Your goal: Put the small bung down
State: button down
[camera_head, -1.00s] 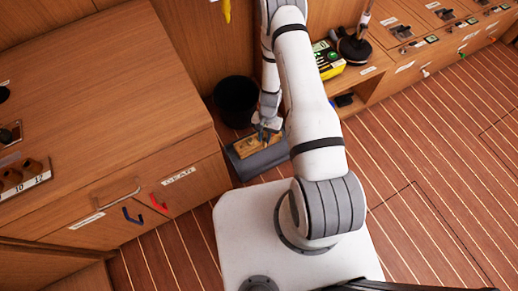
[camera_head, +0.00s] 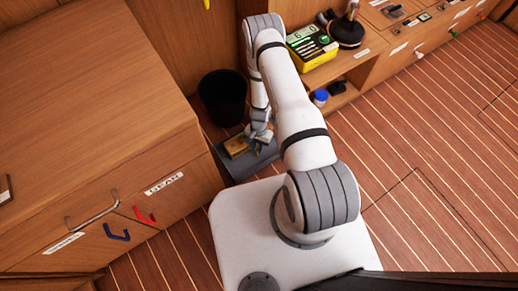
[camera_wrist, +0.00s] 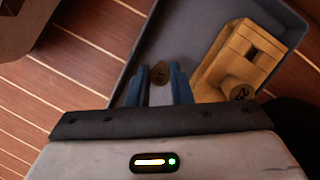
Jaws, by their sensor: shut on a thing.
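My gripper (camera_wrist: 160,88) is shut on the small bung (camera_wrist: 160,74), a brown round plug with a dark mark on its top, held between the two blue fingertips. The wrist view shows it over the grey tray (camera_wrist: 205,22), left of a yellow wooden block (camera_wrist: 247,58). I cannot tell whether the bung touches the tray floor. In the head view my gripper (camera_head: 258,134) is low at the tray (camera_head: 262,161), beside the block (camera_head: 237,147), and the bung is hidden.
A black bin (camera_head: 222,97) stands just behind the tray. A wooden cabinet (camera_head: 90,100) is close on the left. Striped floor lies open at right.

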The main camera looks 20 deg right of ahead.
jog(key=shift+f, duration=0.9)
jog(key=shift+f, duration=0.1)
jog(key=c, duration=1.3)
grip_release()
